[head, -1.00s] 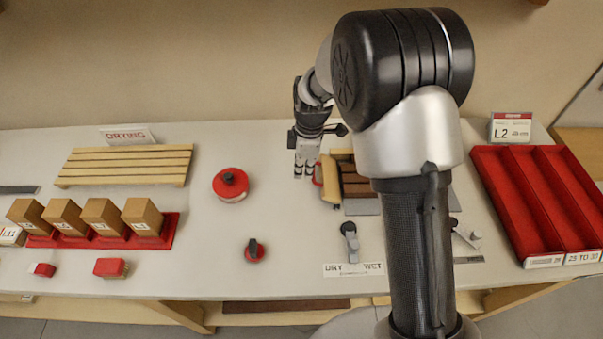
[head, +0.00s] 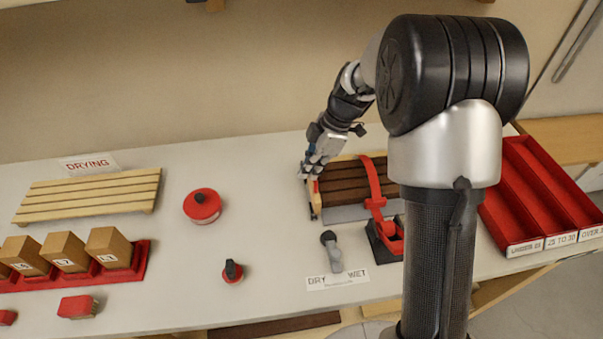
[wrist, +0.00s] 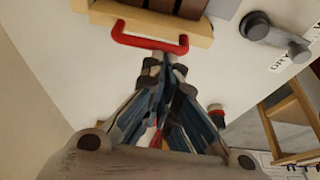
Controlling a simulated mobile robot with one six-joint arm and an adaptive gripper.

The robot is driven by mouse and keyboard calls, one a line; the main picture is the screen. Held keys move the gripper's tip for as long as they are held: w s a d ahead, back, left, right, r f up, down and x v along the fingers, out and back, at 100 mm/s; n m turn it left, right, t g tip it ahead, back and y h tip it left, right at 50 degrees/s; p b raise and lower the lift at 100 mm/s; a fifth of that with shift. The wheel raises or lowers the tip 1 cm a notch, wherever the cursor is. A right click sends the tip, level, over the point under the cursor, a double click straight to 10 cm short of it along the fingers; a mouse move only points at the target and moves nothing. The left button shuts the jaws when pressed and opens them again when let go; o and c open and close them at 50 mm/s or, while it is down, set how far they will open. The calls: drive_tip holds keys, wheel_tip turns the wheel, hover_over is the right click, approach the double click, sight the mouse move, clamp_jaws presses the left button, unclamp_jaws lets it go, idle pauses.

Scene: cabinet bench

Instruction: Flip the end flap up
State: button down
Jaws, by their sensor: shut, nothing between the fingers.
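The end flap is a pale wooden piece (head: 314,203) at the left end of a brown slatted rack (head: 345,184). In the wrist view the flap (wrist: 185,32) carries a red bar handle (wrist: 150,42). My gripper (head: 308,172) is at the flap's left end in the head view, partly covering it. In the wrist view my gripper's fingertips (wrist: 166,62) are together, empty, right by the handle's outer side. I cannot tell whether they touch it, nor the flap's exact tilt.
A red strap (head: 372,185) crosses the rack and runs to a red-and-black base (head: 385,238). A grey lever (head: 332,250) stands by the DRY/WET label (head: 338,280). A red round pot (head: 202,206) stands left, with clear bench between it and the rack.

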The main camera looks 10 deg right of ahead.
drive_tip(key=shift+d, duration=0.45)
drive_tip(key=shift+w+d, duration=0.1)
drive_tip(key=shift+d, duration=0.45)
drive_tip(key=a+r+p, duration=0.1)
drive_tip(key=a+r, duration=0.2)
drive_tip(key=d+r+p, duration=0.2)
drive_tip(key=d+r, duration=0.3)
drive_tip(key=d, duration=0.2)
drive_tip(key=shift+d+r, duration=0.15)
drive_tip(key=shift+d, duration=0.05)
